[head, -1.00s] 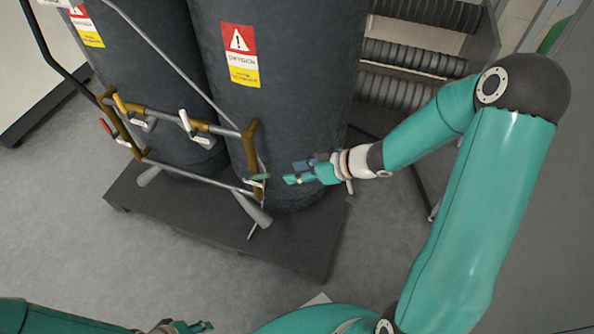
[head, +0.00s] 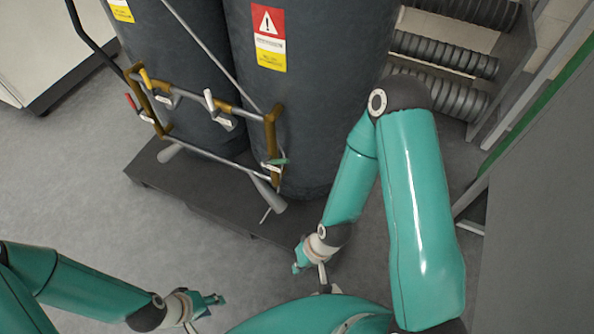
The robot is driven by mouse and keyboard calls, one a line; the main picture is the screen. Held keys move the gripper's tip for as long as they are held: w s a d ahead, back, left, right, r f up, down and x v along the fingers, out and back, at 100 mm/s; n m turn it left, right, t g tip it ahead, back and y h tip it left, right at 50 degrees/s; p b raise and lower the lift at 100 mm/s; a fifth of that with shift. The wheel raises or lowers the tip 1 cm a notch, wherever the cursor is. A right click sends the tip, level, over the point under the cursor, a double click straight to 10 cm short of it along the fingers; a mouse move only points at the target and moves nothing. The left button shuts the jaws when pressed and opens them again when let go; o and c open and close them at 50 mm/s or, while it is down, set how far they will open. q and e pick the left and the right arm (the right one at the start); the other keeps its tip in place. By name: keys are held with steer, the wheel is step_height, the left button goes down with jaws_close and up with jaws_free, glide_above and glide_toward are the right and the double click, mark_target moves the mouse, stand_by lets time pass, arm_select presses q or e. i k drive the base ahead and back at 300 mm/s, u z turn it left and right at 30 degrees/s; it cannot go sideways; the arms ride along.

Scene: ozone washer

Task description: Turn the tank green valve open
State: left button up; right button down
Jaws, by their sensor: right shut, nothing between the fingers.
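The green valve handle (head: 277,162) is on the lower right of the brown and grey pipe frame, in front of the right-hand dark tank (head: 320,110). It looks roughly level in the picture. My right gripper (head: 299,262) is below the valve, near the platform's right corner, apart from the handle. It is shut and empty, and its fingers are partly hidden by its wrist. My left gripper (head: 212,302) is low in the picture, far from the valve; its fingers are too small to judge.
Other handles on the pipe frame are yellow (head: 146,77), red (head: 131,101) and white (head: 209,99). The tanks stand on a dark platform (head: 210,205). A rack of grey ribbed rolls (head: 445,58) is at the upper right. The floor at left is clear.

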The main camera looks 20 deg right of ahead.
mark_target(267, 161)
steer(key=z, duration=0.95)
steer(key=k, duration=1.5)
steer(key=u, duration=0.5)
steer(key=i, duration=1.65)
steer(key=z, duration=0.05)
